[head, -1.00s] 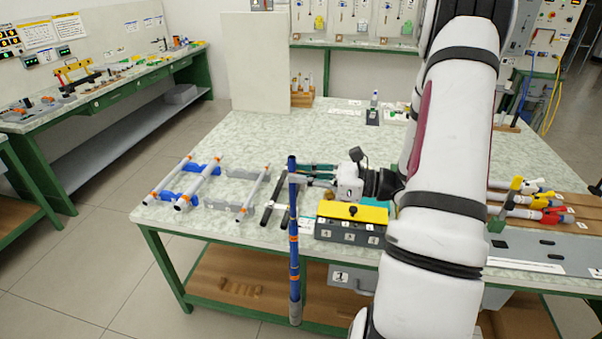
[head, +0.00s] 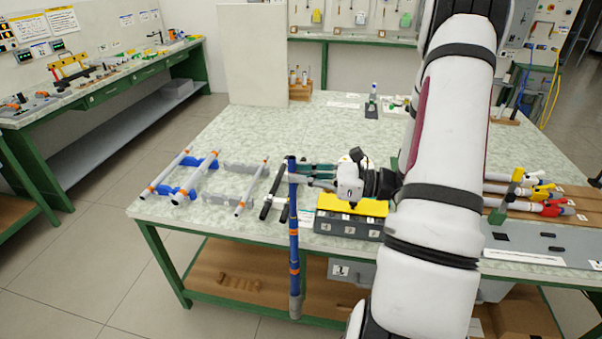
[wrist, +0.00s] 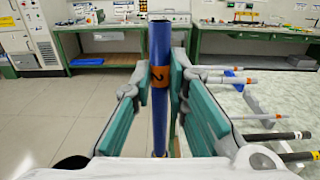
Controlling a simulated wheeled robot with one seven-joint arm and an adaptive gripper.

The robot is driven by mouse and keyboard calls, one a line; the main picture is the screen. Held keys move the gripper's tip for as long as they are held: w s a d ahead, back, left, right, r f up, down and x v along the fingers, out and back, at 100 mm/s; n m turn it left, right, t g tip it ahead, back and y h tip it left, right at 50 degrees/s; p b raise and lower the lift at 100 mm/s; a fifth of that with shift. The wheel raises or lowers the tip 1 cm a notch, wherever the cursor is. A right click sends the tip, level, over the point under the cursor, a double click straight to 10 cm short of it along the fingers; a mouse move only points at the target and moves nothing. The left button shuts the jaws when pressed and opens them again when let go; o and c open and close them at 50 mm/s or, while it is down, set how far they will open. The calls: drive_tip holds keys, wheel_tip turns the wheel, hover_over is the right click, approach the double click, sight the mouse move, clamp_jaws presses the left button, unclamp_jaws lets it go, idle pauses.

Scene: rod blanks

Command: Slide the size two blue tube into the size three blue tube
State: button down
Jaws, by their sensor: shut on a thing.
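My gripper (head: 300,178) is shut on a blue tube (head: 294,222) near its upper end. The tube hangs upright just in front of the table's front edge. In the wrist view the blue tube (wrist: 160,50) stands between the green finger pads, with an orange band marked 2. In the head view the long blue column has several orange bands and a grey bottom end (head: 295,308) below the tabletop. I cannot tell from this view whether its lower part is a separate size three tube or where any joint lies.
Grey tubes with orange bands (head: 208,176) lie on blue and grey cradles to the left. Black bars (head: 272,193) lie beside the gripper. A dark box with a yellow top (head: 350,207) stands right of it.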

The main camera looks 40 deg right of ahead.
drive_tip(key=shift+f, duration=0.2)
drive_tip(key=c, duration=1.5)
unclamp_jaws()
drive_tip(key=v, duration=1.2)
